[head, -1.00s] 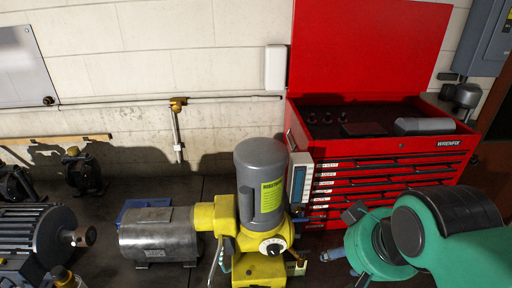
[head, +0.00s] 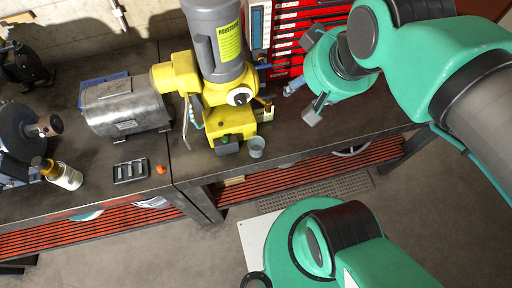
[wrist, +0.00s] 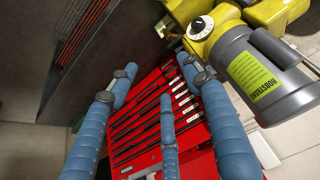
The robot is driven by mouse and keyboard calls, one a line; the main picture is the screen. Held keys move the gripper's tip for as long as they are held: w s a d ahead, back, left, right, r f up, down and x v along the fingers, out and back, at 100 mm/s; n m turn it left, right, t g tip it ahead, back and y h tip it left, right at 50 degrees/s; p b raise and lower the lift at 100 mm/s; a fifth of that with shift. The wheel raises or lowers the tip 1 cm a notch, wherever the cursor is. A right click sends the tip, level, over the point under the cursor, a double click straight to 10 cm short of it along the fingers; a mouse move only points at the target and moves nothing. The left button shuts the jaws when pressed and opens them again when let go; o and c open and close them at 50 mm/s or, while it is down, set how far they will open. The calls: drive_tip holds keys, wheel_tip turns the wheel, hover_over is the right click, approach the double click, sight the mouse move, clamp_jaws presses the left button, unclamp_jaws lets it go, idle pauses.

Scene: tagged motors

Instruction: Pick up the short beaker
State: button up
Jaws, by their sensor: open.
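A small short grey-green beaker (head: 256,147) stands upright near the front edge of the workbench in the head view, just in front of the yellow motor base. My gripper (head: 300,102) is to the right of it and apart from it, above the bench and in front of the red tool chest. In the wrist view the blue fingers of my gripper (wrist: 158,78) are spread, with nothing between them. I cannot make out the beaker clearly in the wrist view.
The yellow and grey motor (head: 217,50) stands behind the beaker. A steel motor (head: 123,104), a bottle (head: 65,175), a black tray (head: 131,171) and an orange knob (head: 160,169) are to the left. The red tool chest (wrist: 160,125) fills the space beyond my fingers.

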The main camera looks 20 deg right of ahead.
drive_tip(key=c, duration=0.6)
drive_tip(key=shift+c, duration=0.2)
drive_tip(key=w+a+f+m+g+p, duration=0.1)
drive_tip(key=a+f+m+p, duration=0.1)
drive_tip(key=f, duration=0.5)
drive_tip(key=w+a+f+m+g+p, duration=0.2)
drive_tip(key=f+m, duration=0.2)
drive_tip(key=f, duration=0.4)
drive_tip(key=w+a+f+m+g+p, duration=0.1)
drive_tip(key=a+f+m+g+p, duration=0.1)
drive_tip(key=f, duration=0.6)
drive_tip(key=shift+w+a+m, duration=0.4)
drive_tip(key=shift+m, duration=0.1)
drive_tip(key=shift+w+a+f+b, duration=0.1)
drive_tip(key=shift+f+b, duration=0.15)
drive_tip(key=shift+f, duration=1.85)
drive_tip(key=shift+a+f+b, duration=0.1)
drive_tip(key=shift+f+b, duration=0.1)
drive_tip(key=shift+f, duration=1.9)
